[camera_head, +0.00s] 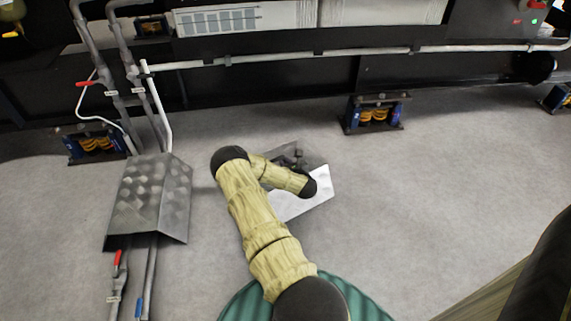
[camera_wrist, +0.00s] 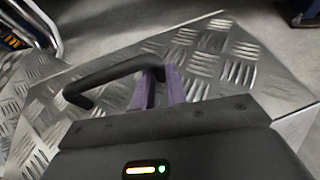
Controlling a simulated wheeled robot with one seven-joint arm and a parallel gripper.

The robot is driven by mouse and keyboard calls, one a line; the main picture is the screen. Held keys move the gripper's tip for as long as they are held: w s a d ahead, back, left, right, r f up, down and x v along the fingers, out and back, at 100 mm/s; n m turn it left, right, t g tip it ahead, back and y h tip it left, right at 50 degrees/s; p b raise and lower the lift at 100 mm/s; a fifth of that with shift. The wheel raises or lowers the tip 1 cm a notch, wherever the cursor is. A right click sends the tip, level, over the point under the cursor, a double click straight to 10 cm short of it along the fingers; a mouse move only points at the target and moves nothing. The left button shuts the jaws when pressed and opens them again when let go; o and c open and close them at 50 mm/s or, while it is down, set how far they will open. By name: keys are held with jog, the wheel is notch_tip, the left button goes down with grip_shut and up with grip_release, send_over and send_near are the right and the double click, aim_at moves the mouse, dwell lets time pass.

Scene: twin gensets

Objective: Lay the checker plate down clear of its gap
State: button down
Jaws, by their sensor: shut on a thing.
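The checker plate (camera_head: 308,201) is a bright metal sheet over the open floor, partly hidden by my arm. In the wrist view the checker plate (camera_wrist: 220,50) fills much of the picture and carries a black bar handle (camera_wrist: 115,72). My gripper (camera_wrist: 160,82) has its purple fingers shut on that handle. In the head view the gripper is mostly hidden behind my arm. I cannot tell whether the plate touches the floor. A bent checker-plate cover (camera_head: 150,200) sits over the pipes to the left, apart from the held plate. I cannot make out the gap for certain.
Pipes with a red-handled valve (camera_head: 118,262) come out below the cover. Spring mounts stand along the machine base, one at left (camera_head: 95,146) and one right of centre (camera_head: 374,113). Grey floor (camera_head: 430,190) is clear to the right of the plate.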

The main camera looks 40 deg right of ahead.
jog(key=shift+d+f+b, duration=0.1)
jog(key=shift+f+b, duration=1.2)
jog(key=shift+f, duration=0.55)
jog(key=c, duration=1.4)
grip_release()
jog(key=p+v, duration=0.6)
jog(key=v, duration=0.5)
jog(key=shift+s+p, duration=0.15)
jog(key=shift+p, duration=0.15)
jog(key=shift+s+a+r, duration=0.2)
jog(key=shift+s+a, duration=0.1)
jog(key=shift+s, duration=0.05)
jog(key=shift+w, duration=0.1)
